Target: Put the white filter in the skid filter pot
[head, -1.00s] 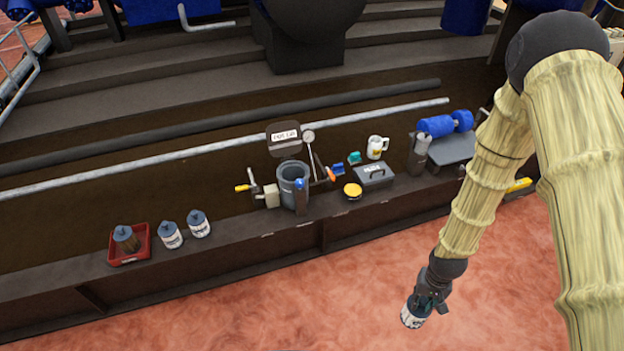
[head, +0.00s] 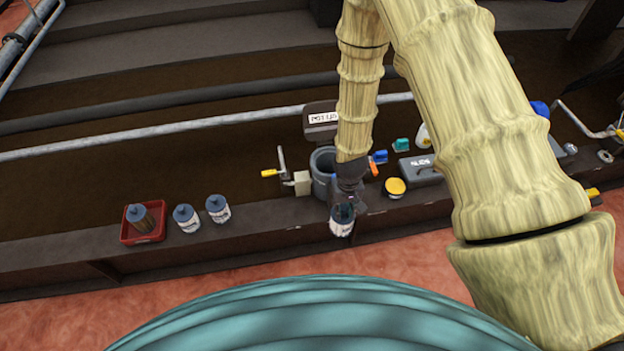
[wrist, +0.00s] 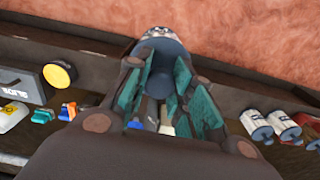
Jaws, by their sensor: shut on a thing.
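My gripper (head: 346,202) is shut on a white filter (head: 342,226) with a dark blue-grey cap. The filter hangs below the fingers, in front of the skid's front edge in the head view. The wrist view shows the filter's cap (wrist: 163,62) between the teal-padded fingers (wrist: 160,100). The grey filter pot (head: 321,165) stands open on the skid just behind and left of my gripper. My wrist hides its right side. Its lid (head: 321,118), with a label, is raised behind it.
A yellow-topped round thing (head: 395,187) and a grey labelled box (head: 420,170) lie right of the pot. A valve with a yellow handle (head: 269,173) is left of it.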

